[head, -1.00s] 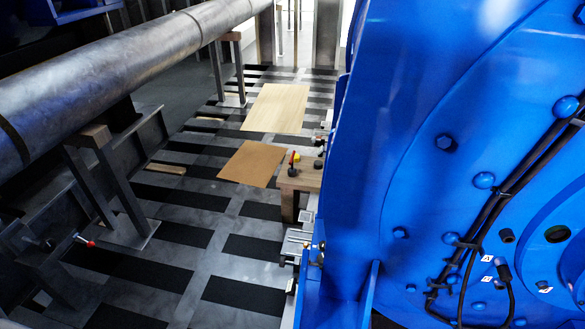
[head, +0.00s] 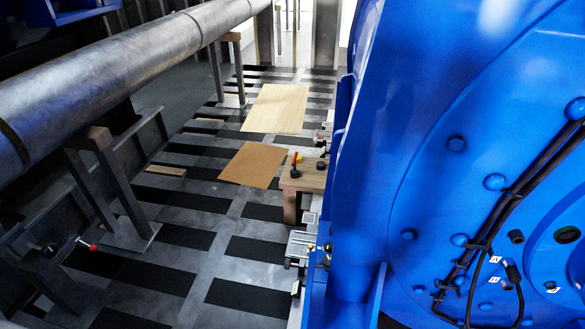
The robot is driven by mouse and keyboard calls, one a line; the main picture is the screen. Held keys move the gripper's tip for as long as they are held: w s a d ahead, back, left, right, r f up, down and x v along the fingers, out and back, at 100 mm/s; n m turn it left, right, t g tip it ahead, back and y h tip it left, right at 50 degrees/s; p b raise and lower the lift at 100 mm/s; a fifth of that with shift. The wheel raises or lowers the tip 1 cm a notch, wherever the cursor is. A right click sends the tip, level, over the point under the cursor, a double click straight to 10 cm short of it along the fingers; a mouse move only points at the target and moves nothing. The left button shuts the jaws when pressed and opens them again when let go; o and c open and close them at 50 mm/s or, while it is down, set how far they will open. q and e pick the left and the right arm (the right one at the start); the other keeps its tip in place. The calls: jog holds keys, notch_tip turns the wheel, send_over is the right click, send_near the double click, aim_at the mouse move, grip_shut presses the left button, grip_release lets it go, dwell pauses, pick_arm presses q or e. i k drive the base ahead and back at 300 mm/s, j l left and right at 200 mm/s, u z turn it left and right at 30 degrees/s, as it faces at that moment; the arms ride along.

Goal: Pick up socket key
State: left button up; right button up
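I cannot pick out a socket key for certain. A small tool with an upright red handle and dark base (head: 295,165) stands on a wooden block table (head: 305,180) beside the blue motor housing (head: 400,150). A dark round knob-like item (head: 321,165) sits next to it. A thin metal rod with a red end (head: 88,246) shows at the lower left, by the steel supports. Several small metal parts (head: 300,244) lie low against the motor's left side, too small to name. Neither of my grippers is in view.
A large steel pipe (head: 120,70) runs along the left on metal trestles (head: 118,185). The floor between pipe and motor is mostly open, with black strips (head: 250,296). A brown board (head: 253,164) and a pale board (head: 275,108) lie flat on it.

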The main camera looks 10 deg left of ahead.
aim_at(294, 173)
jog(key=j+z, duration=0.1)
jog(key=j, duration=0.35)
jog(key=i+j+z, duration=0.1)
jog(key=j, duration=0.35)
jog(key=i+j+z, duration=0.2)
jog(key=j, duration=0.2)
jog(key=i+j+z, duration=0.15)
jog(key=j, duration=0.3)
jog(key=j+z, duration=0.2)
jog(key=j, duration=0.25)
jog(key=i+j+z, duration=0.15)
jog(key=j, duration=0.3)
jog(key=i+j+z, duration=0.15)
jog(key=j, duration=0.15)
jog(key=j+z, duration=0.1)
jog(key=j, duration=0.2)
jog(key=i+j+z, duration=0.15)
jog(key=j, duration=0.15)
jog(key=i+j+z, duration=0.2)
jog(key=j, duration=0.35)
jog(key=i+j+z, duration=0.15)
jog(key=i+j, duration=0.25)
jog(key=j, duration=0.15)
jog(key=i+j, duration=0.25)
jog(key=j, duration=0.15)
jog(key=i+z, duration=0.05)
